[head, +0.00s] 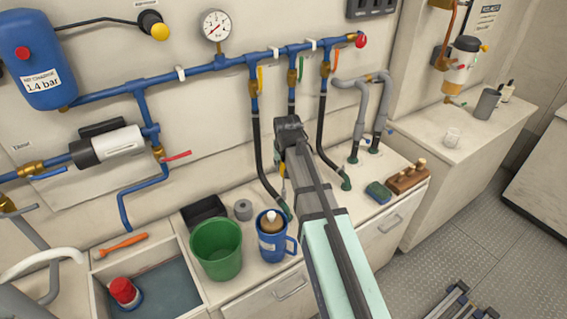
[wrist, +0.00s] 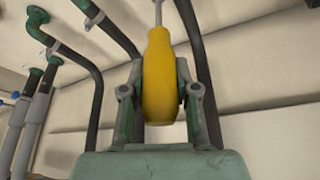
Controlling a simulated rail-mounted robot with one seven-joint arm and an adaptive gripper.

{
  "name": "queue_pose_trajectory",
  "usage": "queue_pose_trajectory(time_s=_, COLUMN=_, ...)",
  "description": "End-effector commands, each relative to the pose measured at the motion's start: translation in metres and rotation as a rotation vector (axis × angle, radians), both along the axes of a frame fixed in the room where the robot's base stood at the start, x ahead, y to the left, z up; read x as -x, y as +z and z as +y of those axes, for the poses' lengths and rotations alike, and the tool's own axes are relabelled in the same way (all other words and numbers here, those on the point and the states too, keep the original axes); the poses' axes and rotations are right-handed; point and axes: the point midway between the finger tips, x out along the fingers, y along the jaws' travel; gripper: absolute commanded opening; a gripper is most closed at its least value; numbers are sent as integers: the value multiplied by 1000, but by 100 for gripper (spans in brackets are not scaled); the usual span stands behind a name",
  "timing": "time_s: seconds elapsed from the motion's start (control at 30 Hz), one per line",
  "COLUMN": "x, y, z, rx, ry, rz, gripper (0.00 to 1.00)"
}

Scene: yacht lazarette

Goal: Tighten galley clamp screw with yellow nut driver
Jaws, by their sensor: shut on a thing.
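The yellow nut driver (wrist: 160,75) fills the middle of the wrist view, its handle between the two fingers of my gripper (wrist: 159,92). My gripper is shut on it. The driver's metal shaft (wrist: 158,12) runs out of the top edge, so its tip is hidden there. In the head view my arm covers most of the gripper; a small yellowish part of the driver (head: 283,169) shows beside it, near the lower end of the left black hose (head: 262,150). I cannot make out the galley clamp screw or whether the tip touches it.
Other black hoses and grey pipes (head: 360,125) with green feet stand close to the right. A blue mug (head: 272,246), green bucket (head: 217,248) and grey roll (head: 243,209) crowd the counter front. A sink (head: 185,275) is at left. A wooden block (head: 408,180) is at right.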

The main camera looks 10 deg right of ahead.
Motion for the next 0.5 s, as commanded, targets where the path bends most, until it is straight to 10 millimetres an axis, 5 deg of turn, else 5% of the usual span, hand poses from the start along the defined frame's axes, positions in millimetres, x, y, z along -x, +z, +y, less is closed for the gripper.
queue_pose_trajectory(time_s=0.27, x=0, y=-3, z=0, rx=0, ry=-12, rz=0, gripper=0)
queue_pose_trajectory(time_s=0.5, x=-1, y=-2, z=1, rx=2, ry=-216, rz=-1, gripper=0)
